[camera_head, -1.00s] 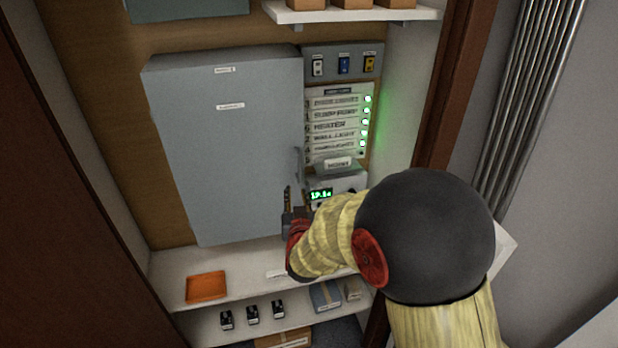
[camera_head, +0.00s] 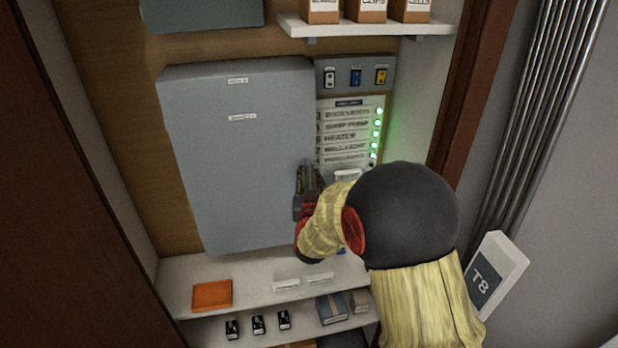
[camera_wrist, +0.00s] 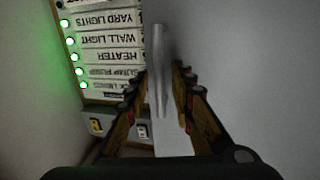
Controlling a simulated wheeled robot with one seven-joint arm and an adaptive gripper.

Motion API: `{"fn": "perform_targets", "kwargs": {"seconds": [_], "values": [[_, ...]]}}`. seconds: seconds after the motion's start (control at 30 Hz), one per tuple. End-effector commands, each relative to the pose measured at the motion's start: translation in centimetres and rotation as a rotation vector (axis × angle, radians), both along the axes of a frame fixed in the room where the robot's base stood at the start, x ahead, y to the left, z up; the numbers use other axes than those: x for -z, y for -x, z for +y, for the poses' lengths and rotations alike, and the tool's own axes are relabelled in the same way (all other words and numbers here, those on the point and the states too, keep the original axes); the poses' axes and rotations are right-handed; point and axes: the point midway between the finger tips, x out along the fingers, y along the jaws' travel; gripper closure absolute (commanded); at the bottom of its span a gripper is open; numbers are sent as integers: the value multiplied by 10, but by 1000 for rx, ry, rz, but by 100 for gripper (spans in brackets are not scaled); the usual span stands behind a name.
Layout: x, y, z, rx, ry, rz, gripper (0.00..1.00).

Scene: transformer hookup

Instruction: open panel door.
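The panel door (camera_head: 235,165) is a large grey sheet on the grey box; it looks closed. Its pale upright handle (camera_wrist: 160,85) shows in the wrist view, between my fingers. My gripper (camera_head: 308,170) is at the door's right edge, lower half, with its fingers pointing up and inward. In the wrist view my gripper (camera_wrist: 163,68) has its fingers apart, one on each side of the handle. I cannot make out firm contact. In the head view the handle is hidden behind my gripper.
A labelled breaker list (camera_head: 345,130) with green lights is right of the door, under several switches (camera_head: 355,75). Below is a white shelf (camera_head: 250,270) with an orange tray (camera_head: 212,295). A white T8 box (camera_head: 492,275) stands at the right.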

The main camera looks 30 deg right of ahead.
Motion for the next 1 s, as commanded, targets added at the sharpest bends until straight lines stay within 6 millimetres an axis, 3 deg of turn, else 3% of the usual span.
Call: {"fn": "perform_targets", "kwargs": {"seconds": [0.2, 0.63, 1.0], "values": [[0, 0, 0, 0, 0, 0, 76], [0, 0, 0, 0, 0, 0, 100], [0, 0, 0, 0, 0, 0, 100]]}}
